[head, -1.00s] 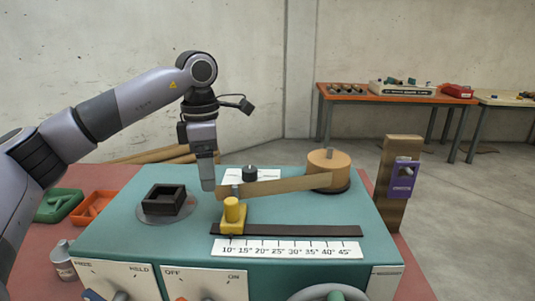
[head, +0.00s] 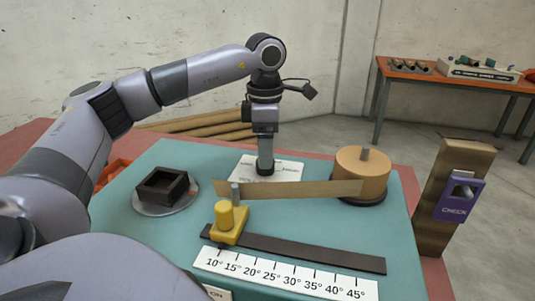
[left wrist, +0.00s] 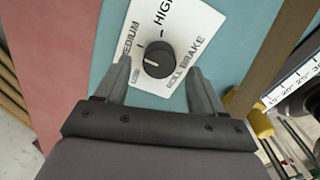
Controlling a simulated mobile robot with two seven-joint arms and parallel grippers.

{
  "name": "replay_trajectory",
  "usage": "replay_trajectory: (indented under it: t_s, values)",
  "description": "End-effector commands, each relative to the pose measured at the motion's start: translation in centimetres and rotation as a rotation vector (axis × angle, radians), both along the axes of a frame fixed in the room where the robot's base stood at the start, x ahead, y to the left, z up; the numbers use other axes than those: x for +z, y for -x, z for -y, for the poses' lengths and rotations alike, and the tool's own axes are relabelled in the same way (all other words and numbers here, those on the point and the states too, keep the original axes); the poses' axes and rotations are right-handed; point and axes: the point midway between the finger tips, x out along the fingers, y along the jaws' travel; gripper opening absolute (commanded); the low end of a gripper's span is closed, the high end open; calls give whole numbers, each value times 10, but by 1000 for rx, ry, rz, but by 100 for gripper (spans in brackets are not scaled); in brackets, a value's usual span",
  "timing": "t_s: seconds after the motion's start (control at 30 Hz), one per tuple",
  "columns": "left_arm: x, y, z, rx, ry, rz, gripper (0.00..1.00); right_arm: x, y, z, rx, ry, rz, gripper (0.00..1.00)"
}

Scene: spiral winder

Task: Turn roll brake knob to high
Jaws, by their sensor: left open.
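The roll brake knob (left wrist: 154,60) is a round black knob with a short white mark, on a white plate (left wrist: 178,32) lettered LOW, MEDIUM, HIGH and ROLL BRAKE. The mark points to the left side, toward the LOW and MEDIUM lettering; exactly which I cannot tell. My left gripper (left wrist: 159,67) is open, one finger on each side of the knob, with a gap to both. In the head view the left gripper (head: 265,158) points straight down over the plate (head: 285,169), and the knob (head: 265,171) shows dark at its tip. My right gripper is not in view.
On the teal machine top, a cardboard strip (head: 300,189) runs from the brown roll (head: 362,170) to the yellow guide (head: 229,225), close in front of the gripper. A black square former (head: 163,186) stands at left. A purple CHECK box (head: 459,200) is at right.

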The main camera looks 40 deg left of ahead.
Motion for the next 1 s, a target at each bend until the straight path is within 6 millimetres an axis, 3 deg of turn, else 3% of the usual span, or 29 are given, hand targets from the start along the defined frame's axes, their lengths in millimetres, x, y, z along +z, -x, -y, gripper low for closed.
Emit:
replay_trajectory:
  t_s: [0.2,0.5,0.67,0.7,1.0]
  values:
    - [-22,0,0,-1,-1,1,69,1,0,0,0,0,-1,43]
    - [-25,0,0,0,0,1,69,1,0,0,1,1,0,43]
    - [-25,0,0,0,0,1,17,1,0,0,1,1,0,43]
    - [-25,0,0,0,0,1,12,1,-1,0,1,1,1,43]
    - [-24,0,0,-30,1,1,13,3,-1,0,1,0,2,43]
